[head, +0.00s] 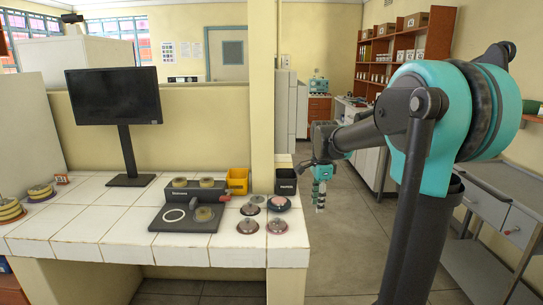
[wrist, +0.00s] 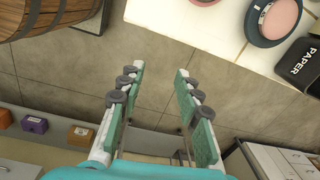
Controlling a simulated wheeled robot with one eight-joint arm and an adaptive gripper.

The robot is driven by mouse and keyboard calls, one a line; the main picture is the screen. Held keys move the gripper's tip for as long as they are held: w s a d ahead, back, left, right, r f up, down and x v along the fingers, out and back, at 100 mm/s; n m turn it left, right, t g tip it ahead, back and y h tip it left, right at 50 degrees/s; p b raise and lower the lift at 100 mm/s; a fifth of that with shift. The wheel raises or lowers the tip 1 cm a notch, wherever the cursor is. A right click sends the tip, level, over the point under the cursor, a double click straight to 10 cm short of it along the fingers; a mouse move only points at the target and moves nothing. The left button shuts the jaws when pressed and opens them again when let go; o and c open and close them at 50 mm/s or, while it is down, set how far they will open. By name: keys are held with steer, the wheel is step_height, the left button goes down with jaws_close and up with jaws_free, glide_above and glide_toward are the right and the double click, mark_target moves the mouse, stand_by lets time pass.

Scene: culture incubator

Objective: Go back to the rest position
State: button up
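My gripper (head: 321,184) hangs in the air just right of the white tiled bench in the head view, with its fingers pointing down. In the wrist view my gripper (wrist: 155,88) has its two teal and grey fingers spread apart. Nothing is between them, only the grey tiled floor (wrist: 150,45) far below. My gripper touches nothing that I can see.
The white tiled bench (head: 90,215) holds a black monitor (head: 113,95), a black device (head: 190,217), several round dishes, a yellow bin (head: 238,180) and a black PAPER bin (head: 286,182). A pillar (head: 262,90) rises behind. A wooden barrel (wrist: 50,12) shows in the wrist view.

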steer(key=s+d+f+n+t, duration=0.1)
steer(key=s+f+n, duration=0.7)
steer(key=s, duration=0.3)
steer(key=s+d+f+n+t, duration=0.2)
steer(key=s+f+n, duration=0.6)
steer(key=s, duration=0.3)
steer(key=shift+t, duration=0.3)
steer(key=shift+o, duration=0.6)
steer(key=shift+d+r, duration=0.1)
